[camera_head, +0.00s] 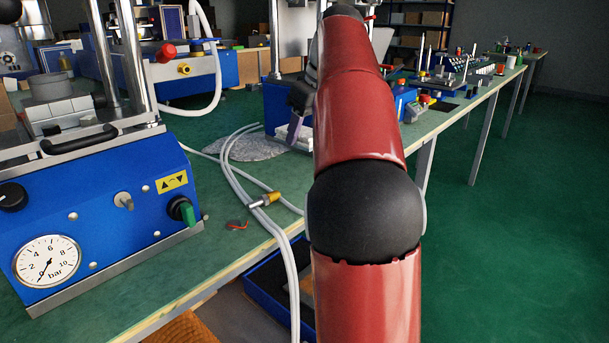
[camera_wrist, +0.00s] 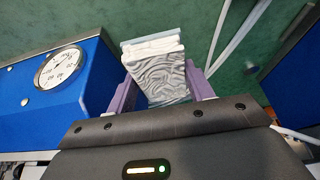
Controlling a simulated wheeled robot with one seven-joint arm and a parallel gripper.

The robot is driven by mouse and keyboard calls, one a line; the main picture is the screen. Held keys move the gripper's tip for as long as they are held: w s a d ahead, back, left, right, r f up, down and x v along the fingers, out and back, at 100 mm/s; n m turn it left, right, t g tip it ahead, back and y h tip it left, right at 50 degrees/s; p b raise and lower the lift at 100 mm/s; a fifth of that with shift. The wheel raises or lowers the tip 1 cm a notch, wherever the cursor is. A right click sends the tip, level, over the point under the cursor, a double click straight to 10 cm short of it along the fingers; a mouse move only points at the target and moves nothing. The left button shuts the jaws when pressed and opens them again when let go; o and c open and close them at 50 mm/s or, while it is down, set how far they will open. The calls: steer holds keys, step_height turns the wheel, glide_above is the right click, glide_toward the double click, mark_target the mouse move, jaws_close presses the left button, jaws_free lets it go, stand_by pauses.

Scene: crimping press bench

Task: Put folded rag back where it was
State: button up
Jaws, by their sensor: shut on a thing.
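In the wrist view, the folded rag (camera_wrist: 160,78) is pale grey and white, with wavy wrinkles and stacked folds at its far end. My gripper (camera_wrist: 158,86) has one purple finger on each side of it and is shut on it. Green bench top shows beyond the rag. In the head view, my gripper (camera_head: 294,128) is partly hidden behind my red arm, over the bench near a grey patch. The rag cannot be made out clearly there, and its height above the bench is hard to tell.
A blue press with a gauge (camera_head: 46,262) stands at the left. White hoses (camera_head: 236,185) with a brass fitting (camera_head: 264,200) cross the green bench (camera_head: 215,262). A flat grey speckled patch (camera_head: 250,146) lies mid-bench. More blue equipment (camera_head: 190,72) stands behind.

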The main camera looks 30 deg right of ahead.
steer(key=shift+f+b, duration=1)
steer(key=shift+f, duration=2.6)
steer(key=shift+f, duration=0.1)
steer(key=o, duration=0.9)
steer(key=shift+s+r, duration=0.1)
steer(key=shift+r, duration=0.35)
steer(key=p+v, duration=0.3)
steer(key=v, duration=0.8)
steer(key=shift+s+d+r+p, duration=0.1)
steer(key=shift+p, duration=0.25)
